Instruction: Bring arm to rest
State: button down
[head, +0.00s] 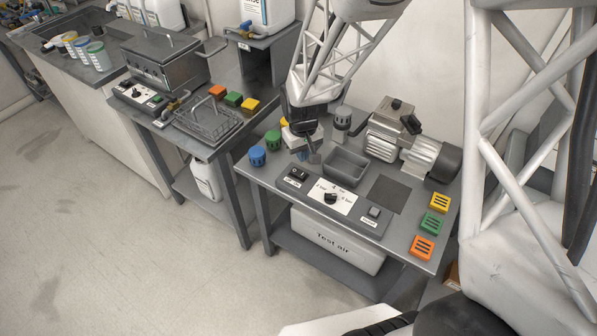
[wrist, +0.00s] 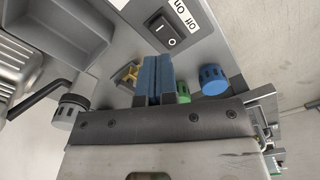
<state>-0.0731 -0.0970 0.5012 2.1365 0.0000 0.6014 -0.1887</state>
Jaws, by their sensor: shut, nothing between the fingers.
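My arm reaches down from the top of the head view over the test bench (head: 262,185). My gripper (head: 314,157) hangs above the bench, left of the grey tray (head: 347,167) and behind the on/off switch (head: 298,174). In the wrist view my gripper (wrist: 157,62) has its two blue-faced fingers together with nothing between them. The switch (wrist: 172,30) shows just beyond the fingertips, apart from them as far as I can tell. A blue cap (wrist: 213,80) and a partly hidden green cap (wrist: 183,92) are to the right of the fingers.
A compressor (head: 410,140) stands at the bench's back right. A pressure dial (head: 330,197) is on the front panel. Blue (head: 257,156) and green (head: 273,140) caps stand at the left edge. Yellow (head: 440,203), green (head: 432,225) and orange (head: 423,247) blocks line the right edge.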

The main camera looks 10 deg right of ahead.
jog(key=shift+r, duration=0.1)
dwell(0.5)
jog(key=s+d+r+m+t, duration=0.1)
jog(key=s+d+r, duration=0.1)
jog(key=s+r, duration=1)
jog(key=s+d+r+m+t, duration=0.1)
jog(key=s+d+r+m, duration=0.1)
jog(key=s+r, duration=1)
jog(key=shift+d+r+t, duration=0.15)
jog(key=shift+r+t, duration=0.15)
jog(key=shift+r, duration=0.2)
jog(key=w+a+f+n+g, duration=0.1)
jog(key=w+a+f+n, duration=0.2)
jog(key=w+f+n, duration=0.6)
jog(key=w+a+f+n+g, duration=0.1)
jog(key=w+a+f+n, duration=0.2)
jog(key=w+f+n, duration=0.6)
jog(key=shift+w+n+g, duration=0.3)
jog(key=shift+w+n, duration=3.7)
jog(key=shift+n, duration=0.5)
